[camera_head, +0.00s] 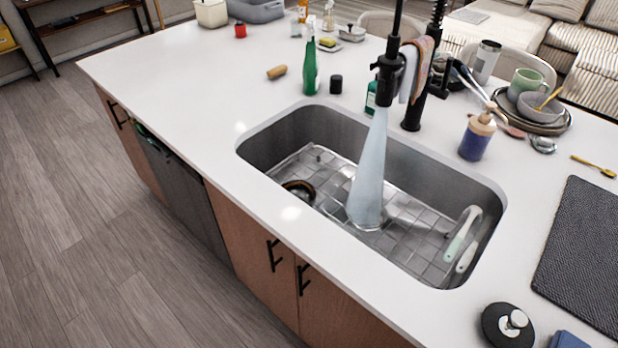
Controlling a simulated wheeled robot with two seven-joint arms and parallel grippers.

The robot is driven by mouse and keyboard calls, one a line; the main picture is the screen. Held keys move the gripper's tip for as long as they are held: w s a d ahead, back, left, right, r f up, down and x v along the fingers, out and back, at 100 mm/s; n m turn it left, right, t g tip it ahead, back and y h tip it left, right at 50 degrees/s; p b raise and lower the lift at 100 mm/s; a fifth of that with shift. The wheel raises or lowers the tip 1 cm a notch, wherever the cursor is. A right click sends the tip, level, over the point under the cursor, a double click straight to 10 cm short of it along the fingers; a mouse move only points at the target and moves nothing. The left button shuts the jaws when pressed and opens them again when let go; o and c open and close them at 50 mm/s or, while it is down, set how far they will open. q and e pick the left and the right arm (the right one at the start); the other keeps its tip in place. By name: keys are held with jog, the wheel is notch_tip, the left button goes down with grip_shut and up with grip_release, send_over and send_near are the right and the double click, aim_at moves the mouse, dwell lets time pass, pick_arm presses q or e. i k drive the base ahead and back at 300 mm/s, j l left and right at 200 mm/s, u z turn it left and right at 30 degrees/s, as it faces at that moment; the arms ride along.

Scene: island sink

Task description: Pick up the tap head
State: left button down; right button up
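The black tap head (388,75) hangs on its spring tap above the sink (455,155), in the upper middle of the head view. A pale blue stream of water (370,170) runs from it down to the sink's wire rack. The tap's black post (417,110) stands on the counter behind the sink, with cloths (420,65) draped beside the head. Neither of my grippers shows in this view.
A blue soap pump bottle (476,138) and a stack of dishes (535,112) stand right of the tap. A green spray bottle (310,72) stands left of it. A dark mat (590,250) lies at right. The left counter is largely clear.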

aim_at(390, 61)
jog(key=k+l+z, duration=0.1)
jog(key=z, duration=0.3)
jog(key=k+l+z, duration=0.15)
jog(key=k+z, duration=0.15)
jog(key=z, duration=0.15)
